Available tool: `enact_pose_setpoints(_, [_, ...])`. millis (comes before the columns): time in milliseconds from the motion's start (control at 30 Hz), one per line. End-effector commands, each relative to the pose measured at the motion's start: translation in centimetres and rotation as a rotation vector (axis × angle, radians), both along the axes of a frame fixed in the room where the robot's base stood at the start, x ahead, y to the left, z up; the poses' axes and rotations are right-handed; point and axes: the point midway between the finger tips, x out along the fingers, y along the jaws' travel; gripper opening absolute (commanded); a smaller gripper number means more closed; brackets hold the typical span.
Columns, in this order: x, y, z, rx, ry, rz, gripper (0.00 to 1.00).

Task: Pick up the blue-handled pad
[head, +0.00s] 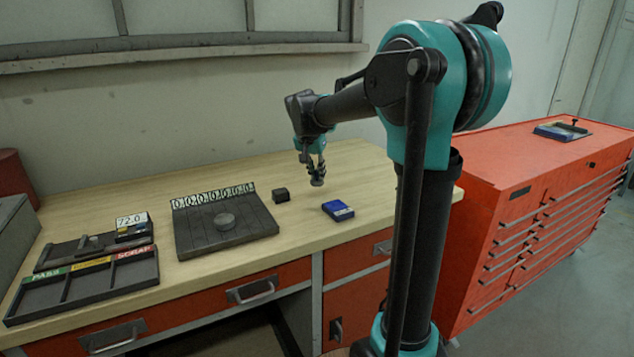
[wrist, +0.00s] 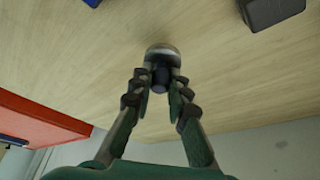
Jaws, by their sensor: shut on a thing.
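The blue-handled pad (wrist: 162,51) is a round, greyish metal disc with a short dark blue handle (wrist: 161,78). In the wrist view my gripper (wrist: 162,88) is shut on that handle, one finger on each side, with the disc beyond the fingertips. In the head view the pad (head: 317,182) shows small beneath my gripper (head: 312,166), over the right part of the wooden bench (head: 350,165). The pad's disc faces down. I cannot tell whether it touches the bench top or hangs just above it.
A dark block (head: 281,195) and a blue box (head: 338,210) stand nearby. Left are a dark plate (head: 190,240) with a numbered strip and grey disc, a small display (head: 132,220) and a labelled compartment tray (head: 90,290). A red drawer cabinet (head: 540,210) stands right.

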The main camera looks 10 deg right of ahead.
Motion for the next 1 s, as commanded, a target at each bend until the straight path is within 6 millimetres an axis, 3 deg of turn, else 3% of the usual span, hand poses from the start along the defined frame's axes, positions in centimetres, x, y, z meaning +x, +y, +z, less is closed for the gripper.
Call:
enact_pose_setpoints(300, [0.0, 0.0, 9.2, 0.000, 0.000, 0.000, 0.00])
enact_pose_setpoints(500, [0.0, 0.0, 13.4, 0.000, 0.000, 0.000, 0.00])
enact_pose_setpoints(700, [0.0, 0.0, 15.7, 0.000, 0.000, 0.000, 0.00])
enact_pose_setpoints(1000, [0.0, 0.0, 16.3, 0.000, 0.000, 0.000, 0.00])
